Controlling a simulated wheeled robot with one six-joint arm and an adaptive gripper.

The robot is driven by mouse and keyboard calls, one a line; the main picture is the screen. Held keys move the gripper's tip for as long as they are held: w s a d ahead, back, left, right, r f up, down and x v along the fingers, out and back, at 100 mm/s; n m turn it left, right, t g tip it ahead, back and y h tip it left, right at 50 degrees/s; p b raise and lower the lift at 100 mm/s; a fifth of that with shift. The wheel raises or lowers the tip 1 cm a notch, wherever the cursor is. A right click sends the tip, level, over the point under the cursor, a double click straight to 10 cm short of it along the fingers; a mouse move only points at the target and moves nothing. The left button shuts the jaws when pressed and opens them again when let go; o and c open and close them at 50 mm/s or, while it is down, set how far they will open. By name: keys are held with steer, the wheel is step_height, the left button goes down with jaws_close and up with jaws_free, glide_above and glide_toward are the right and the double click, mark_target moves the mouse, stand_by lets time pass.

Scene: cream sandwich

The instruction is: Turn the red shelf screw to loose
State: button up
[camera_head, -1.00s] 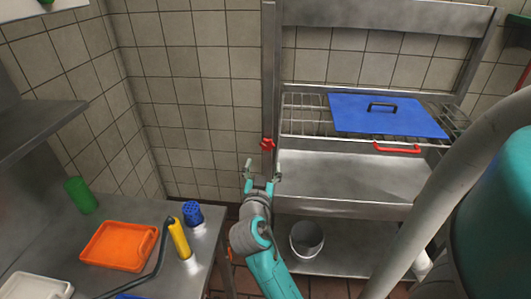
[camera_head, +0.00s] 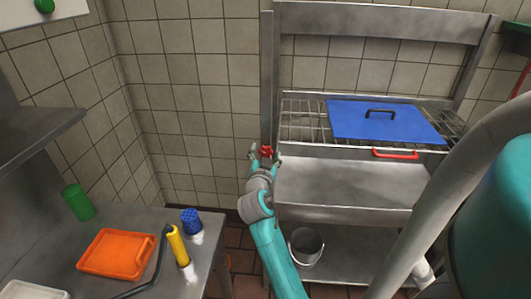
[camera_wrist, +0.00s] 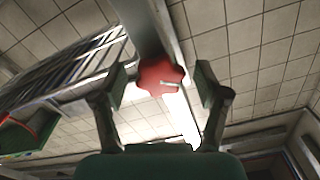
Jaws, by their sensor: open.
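The red shelf screw (camera_head: 266,151) is a small lobed knob on the upright metal post at the left of the shelf. In the wrist view the red screw (camera_wrist: 161,77) shows a pale mark on its face. It lies between the two fingers of my gripper (camera_wrist: 161,88), with a gap on each side. My gripper (camera_head: 265,156) is open at the screw in the head view, and its fingers partly cover it. I cannot tell how deep the screw sits between the fingers.
The metal shelf (camera_head: 345,185) stands right of the post, with a blue lid (camera_head: 350,122) and a red handle (camera_head: 396,154). A bucket (camera_head: 305,245) stands low. At left, a counter (camera_head: 140,222) bears an orange tray (camera_head: 113,252), a yellow bottle (camera_head: 178,246) and a blue container (camera_head: 190,221).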

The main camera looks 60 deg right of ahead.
steer(key=shift+w+d, duration=0.15)
steer(key=shift+d, duration=0.2)
steer(key=shift+c, duration=0.3)
steer(key=c, duration=1.1)
steer(key=shift+n, duration=1.5)
steer(key=o, duration=1.2)
steer(key=shift+c, duration=0.2)
steer(key=shift+a, duration=0.1)
steer(key=v, duration=1.1)
steer(key=shift+s+a, duration=0.2)
steer(key=shift+a, duration=0.15)
